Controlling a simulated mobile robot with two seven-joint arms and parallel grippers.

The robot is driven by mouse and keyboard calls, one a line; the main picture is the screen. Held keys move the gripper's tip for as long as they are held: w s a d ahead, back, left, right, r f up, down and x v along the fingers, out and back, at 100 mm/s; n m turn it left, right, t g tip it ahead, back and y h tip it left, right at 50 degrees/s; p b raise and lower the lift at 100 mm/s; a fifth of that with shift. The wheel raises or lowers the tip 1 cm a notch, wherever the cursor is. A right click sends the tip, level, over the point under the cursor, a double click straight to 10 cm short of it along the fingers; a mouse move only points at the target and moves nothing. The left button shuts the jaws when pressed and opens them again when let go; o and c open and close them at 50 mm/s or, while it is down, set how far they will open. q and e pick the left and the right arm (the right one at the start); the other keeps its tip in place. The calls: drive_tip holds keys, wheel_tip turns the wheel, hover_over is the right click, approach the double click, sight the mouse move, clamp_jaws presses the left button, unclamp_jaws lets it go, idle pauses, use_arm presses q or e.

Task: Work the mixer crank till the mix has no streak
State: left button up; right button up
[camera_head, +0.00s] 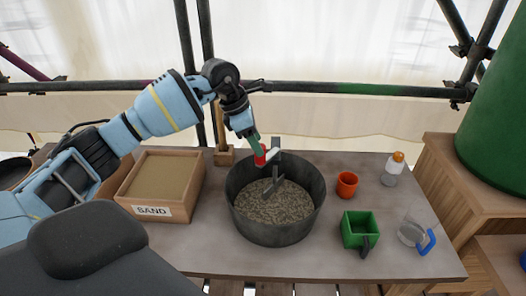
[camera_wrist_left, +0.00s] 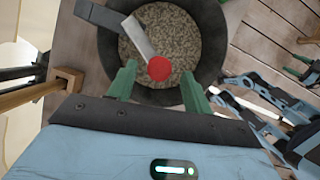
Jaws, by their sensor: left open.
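The mixer is a dark round tub (camera_head: 247,228) on the table, also in the left wrist view (camera_wrist_left: 215,25). The mix (camera_head: 272,207) inside looks speckled grey and beige; I cannot make out distinct streaks. A grey crank (camera_head: 274,156) stands over the tub, with a red knob (camera_head: 260,158) at its end. My left gripper (camera_head: 258,148) is at the knob. In the left wrist view its green fingers (camera_wrist_left: 160,82) are apart, with the red knob (camera_wrist_left: 159,68) between their tips. Contact is not clear. Blue and black parts of my right arm show at the right there.
A wooden box labelled SAND (camera_head: 163,180) stands left of the tub. A scaffold rail runs behind.

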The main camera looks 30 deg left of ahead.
use_arm(q)
drive_tip(key=shift+x, duration=2.45)
clamp_jaws()
